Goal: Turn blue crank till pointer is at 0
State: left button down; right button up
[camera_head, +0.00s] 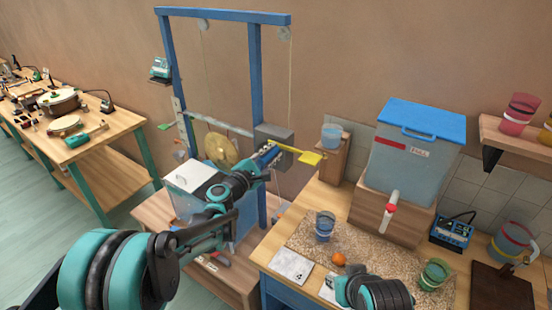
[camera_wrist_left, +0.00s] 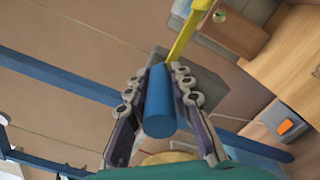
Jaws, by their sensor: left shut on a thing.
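The blue crank handle (camera_wrist_left: 160,105) sits between the fingers of my left gripper (camera_wrist_left: 158,92) in the left wrist view. Its yellow arm (camera_wrist_left: 183,35) runs up and right from it. In the head view my left gripper (camera_head: 268,158) is shut on the handle in front of the grey box (camera_head: 275,134) on the blue frame (camera_head: 256,80). The yellow arm (camera_head: 308,156) points right there. I cannot make out a pointer or the 0 mark. My right gripper's fingers are not seen.
A gold disc (camera_head: 221,150) hangs on the shaft, left of my gripper. A clear bin with a blue lid (camera_head: 425,120) stands at the right. The gravel-topped bench holds a blue cup (camera_head: 324,227), an orange ball (camera_head: 339,258) and a green cup (camera_head: 434,274).

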pick_arm(q)
jog(key=w+a+r+n, duration=0.2)
jog(key=w+a+n, duration=0.1)
jog(key=a+n, duration=0.2)
jog(key=shift+w+a+r+n, duration=0.15)
jog(key=shift+w+r+n, duration=0.15)
jog(key=shift+n, duration=0.6)
jog(key=shift+w, duration=0.1)
jog(key=shift+a+f, duration=0.1)
jog(key=c, duration=1.6)
grip_release()
jog(key=shift+o, duration=1.3)
jog(key=shift+a+f, duration=0.1)
jog(key=shift+w, duration=0.1)
